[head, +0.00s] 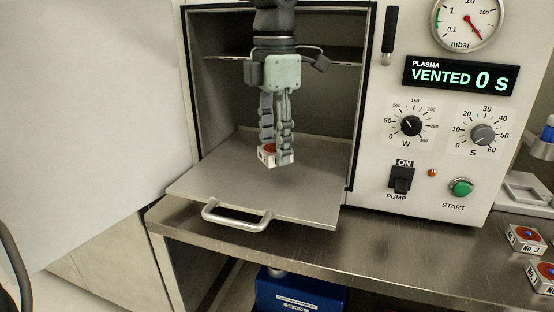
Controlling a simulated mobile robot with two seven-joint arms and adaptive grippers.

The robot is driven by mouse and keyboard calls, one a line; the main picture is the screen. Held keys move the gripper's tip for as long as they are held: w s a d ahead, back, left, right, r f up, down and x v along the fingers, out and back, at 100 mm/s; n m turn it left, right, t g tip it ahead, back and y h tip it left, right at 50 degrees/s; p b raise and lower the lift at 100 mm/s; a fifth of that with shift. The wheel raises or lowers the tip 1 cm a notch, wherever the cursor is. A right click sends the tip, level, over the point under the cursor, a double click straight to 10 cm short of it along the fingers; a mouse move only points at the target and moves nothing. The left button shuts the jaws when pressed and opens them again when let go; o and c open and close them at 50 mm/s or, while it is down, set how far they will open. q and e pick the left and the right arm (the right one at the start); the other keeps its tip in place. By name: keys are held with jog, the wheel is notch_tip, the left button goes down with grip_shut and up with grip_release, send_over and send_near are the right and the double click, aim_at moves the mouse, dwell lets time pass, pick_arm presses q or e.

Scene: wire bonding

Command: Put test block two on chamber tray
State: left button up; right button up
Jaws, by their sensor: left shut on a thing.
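My left gripper (276,150) points down in front of the open plasma chamber. It is shut on a small white block with an orange-red top (269,154). The fingers hide part of the block, and its number cannot be read. The chamber tray (235,190) is a flat metal plate pulled partly out of the chamber, with a handle (237,217) at its front edge. The held block is over the rear middle of the tray; I cannot tell whether it touches the plate. The rest of the tray's visible surface is bare. My right gripper is not in view.
The open chamber door (90,120) fills the left side. A control panel (440,130) reads VENTED 0 S. Blocks No. 3 (526,239) and No. 1 (543,274) lie on the steel bench (400,255) at the right. A shelf (228,57) crosses the upper chamber.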

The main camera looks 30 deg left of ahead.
aim_at(277, 180)
pick_arm(q)
jog(key=shift+w+f, duration=0.4)
jog(key=shift+w, duration=0.1)
notch_tip(277, 180, down, 3)
jog(key=shift+f, duration=0.4)
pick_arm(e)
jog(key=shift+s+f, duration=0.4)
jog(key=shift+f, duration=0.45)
pick_arm(q)
jog(key=shift+f, duration=0.1)
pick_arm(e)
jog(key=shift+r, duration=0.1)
